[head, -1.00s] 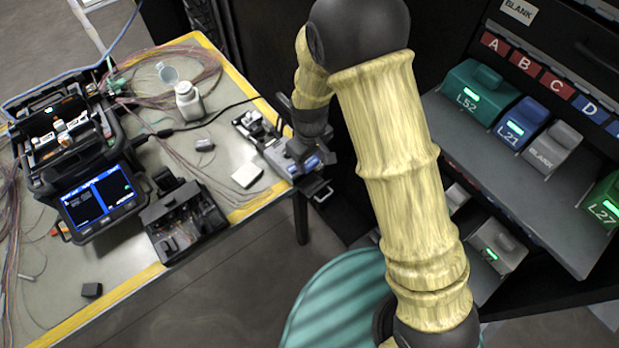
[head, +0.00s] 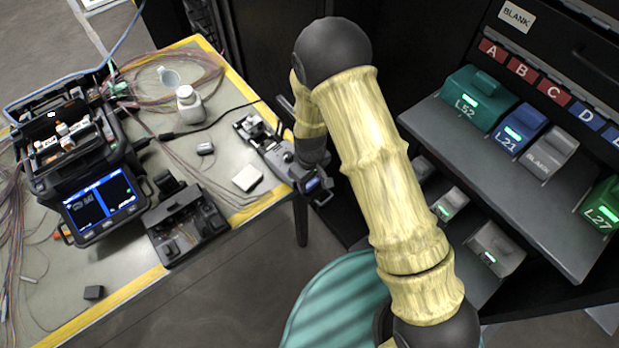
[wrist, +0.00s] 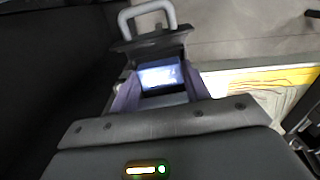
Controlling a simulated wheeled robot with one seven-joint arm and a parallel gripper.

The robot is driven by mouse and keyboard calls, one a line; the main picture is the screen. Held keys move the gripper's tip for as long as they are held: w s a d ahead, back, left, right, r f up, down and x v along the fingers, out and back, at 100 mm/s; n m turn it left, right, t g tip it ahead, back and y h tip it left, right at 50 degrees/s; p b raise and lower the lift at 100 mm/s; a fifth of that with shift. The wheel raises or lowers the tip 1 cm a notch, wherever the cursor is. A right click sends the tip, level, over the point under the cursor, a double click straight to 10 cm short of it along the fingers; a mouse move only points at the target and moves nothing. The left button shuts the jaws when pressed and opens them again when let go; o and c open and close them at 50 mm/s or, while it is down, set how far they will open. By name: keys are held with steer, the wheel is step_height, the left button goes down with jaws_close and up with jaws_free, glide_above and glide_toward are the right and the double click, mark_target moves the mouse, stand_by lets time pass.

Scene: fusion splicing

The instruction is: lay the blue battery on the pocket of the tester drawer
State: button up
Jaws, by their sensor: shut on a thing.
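My gripper (head: 316,172) is shut on the blue battery, at the right end of the tester (head: 262,142) near the table's right edge. In the head view the battery shows only as a small blue patch (head: 313,184) under my gripper. In the wrist view its glossy, glaring face (wrist: 160,77) sits between my two fingers (wrist: 163,92). The tester drawer's grey handle (wrist: 147,15) stands just beyond the battery. The drawer pocket is hidden by the battery and my gripper, so I cannot tell whether they touch.
The fusion splicer (head: 85,165) and a black tool (head: 185,222) stand to the left on the table (head: 225,165). A shelf with labelled modules (head: 480,97) is at the right.

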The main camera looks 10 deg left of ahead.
mark_target(310, 182)
steer(key=shift+f, duration=0.15)
steer(key=o, duration=1)
step_height(310, 182, up, 12)
steer(key=b, duration=0.1)
steer(key=shift+b, duration=0.3)
stand_by(0.5)
